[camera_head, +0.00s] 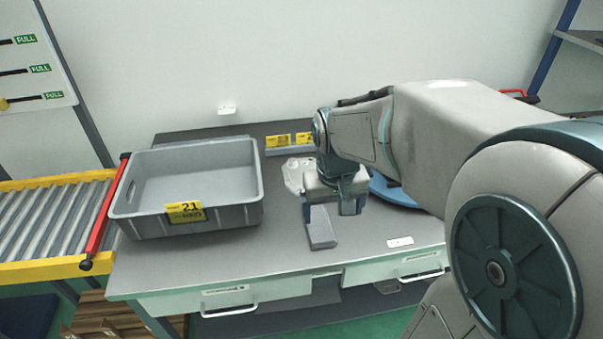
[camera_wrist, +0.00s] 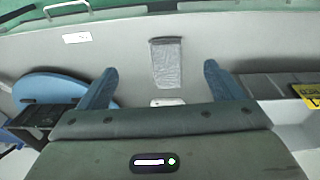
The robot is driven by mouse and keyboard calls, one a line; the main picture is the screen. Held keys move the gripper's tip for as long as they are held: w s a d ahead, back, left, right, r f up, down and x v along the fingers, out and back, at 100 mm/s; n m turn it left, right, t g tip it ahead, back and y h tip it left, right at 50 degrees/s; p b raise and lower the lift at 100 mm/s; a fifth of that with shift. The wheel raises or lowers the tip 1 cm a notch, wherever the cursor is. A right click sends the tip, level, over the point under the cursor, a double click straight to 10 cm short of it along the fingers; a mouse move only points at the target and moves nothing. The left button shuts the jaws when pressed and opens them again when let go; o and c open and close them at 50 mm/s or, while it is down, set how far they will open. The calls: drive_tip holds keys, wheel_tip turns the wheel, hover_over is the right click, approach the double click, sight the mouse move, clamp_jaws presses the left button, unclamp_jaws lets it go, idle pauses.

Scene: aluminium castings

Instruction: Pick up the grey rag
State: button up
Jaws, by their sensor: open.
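The grey rag (camera_head: 320,230) lies flat on the grey table as a narrow strip, below my gripper. In the wrist view the rag (camera_wrist: 167,65) shows as a textured grey strip with a darker band at its far end, between the two fingers and apart from both. My gripper (camera_head: 332,208) is open and empty and points down over the rag. Its two blue-grey fingers also show spread in the wrist view (camera_wrist: 161,72). In the head view my gripper may hide part of the rag.
A grey crate (camera_head: 235,217) with a yellow label stands left on the table (camera_head: 225,262). A pale casting (camera_head: 292,175) lies behind my gripper. A blue disc (camera_head: 397,194) is partly hidden by my arm. A small white tag (camera_head: 400,242) lies front right. Yellow labels (camera_head: 278,141) stand behind.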

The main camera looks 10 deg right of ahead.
drive_tip(key=w+f+g+p, duration=0.1)
drive_tip(key=w+f+p, duration=0.15)
drive_tip(key=w, duration=0.75)
drive_tip(key=p, duration=0.1)
hover_over(318, 224)
drive_tip(key=shift+y, duration=0.3)
drive_tip(key=f, duration=0.8)
drive_tip(key=shift+s+f, duration=0.25)
drive_tip(key=shift+f, duration=0.15)
drive_tip(key=shift+w+f+p, duration=0.15)
drive_tip(key=shift+f+p, duration=0.3)
drive_tip(key=shift+f, duration=0.85)
drive_tip(key=shift+w+f+p, duration=0.15)
drive_tip(key=shift+f+p, duration=0.25)
drive_tip(key=shift+f, duration=0.9)
drive_tip(key=c, duration=1.1)
